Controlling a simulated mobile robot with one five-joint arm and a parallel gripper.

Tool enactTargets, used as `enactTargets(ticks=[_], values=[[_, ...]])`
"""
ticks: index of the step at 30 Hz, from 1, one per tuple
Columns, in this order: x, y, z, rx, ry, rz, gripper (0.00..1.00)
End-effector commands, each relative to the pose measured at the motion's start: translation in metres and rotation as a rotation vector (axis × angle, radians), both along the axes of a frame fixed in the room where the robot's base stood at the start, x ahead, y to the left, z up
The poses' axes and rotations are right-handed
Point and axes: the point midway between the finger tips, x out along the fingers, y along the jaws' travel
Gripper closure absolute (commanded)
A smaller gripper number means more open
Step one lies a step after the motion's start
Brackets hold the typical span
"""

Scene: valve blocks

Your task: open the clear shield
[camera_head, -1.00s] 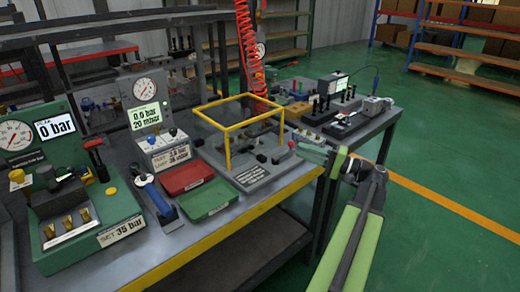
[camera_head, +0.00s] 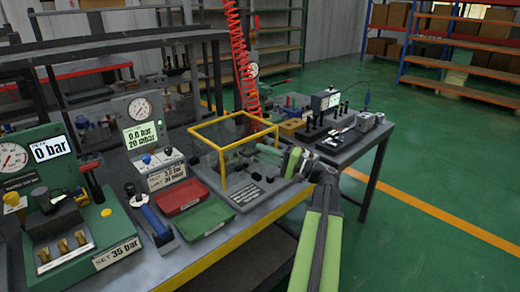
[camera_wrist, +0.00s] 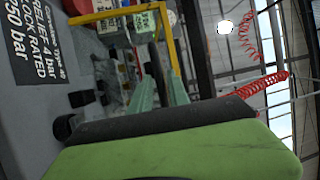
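The clear shield (camera_head: 222,163) is a see-through box with a yellow frame. It stands down over a grey valve-block fixture (camera_head: 246,193) on the bench. My gripper (camera_head: 259,152) reaches in from the right, with its pale green fingers at the right side of the shield. In the wrist view the two fingers (camera_wrist: 158,92) are apart with a gap between them, and a yellow bar of the shield (camera_wrist: 118,14) runs just beyond the tips. I cannot tell whether a finger touches the frame. Nothing shows held between the fingers.
A red tray (camera_head: 181,196) and a green tray (camera_head: 204,219) lie left of the fixture. A gauge unit (camera_head: 145,130) and a green pressure station (camera_head: 62,215) stand further left. A red coiled hose (camera_head: 240,60) hangs behind the shield. A second bench (camera_head: 347,150) stands behind right.

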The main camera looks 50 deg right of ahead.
Motion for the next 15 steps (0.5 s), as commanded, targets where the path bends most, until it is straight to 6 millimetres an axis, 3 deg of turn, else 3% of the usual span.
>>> enactTargets(ticks=[5,13,15], values=[[0.0142,0.0047,0.0028,0.000,0.000,0.000,0.78],[0.0151,0.0049,0.0026,-0.001,0.000,-0.001,0.78],[0.0150,0.0047,0.0025,-0.001,0.000,-0.001,0.88]])
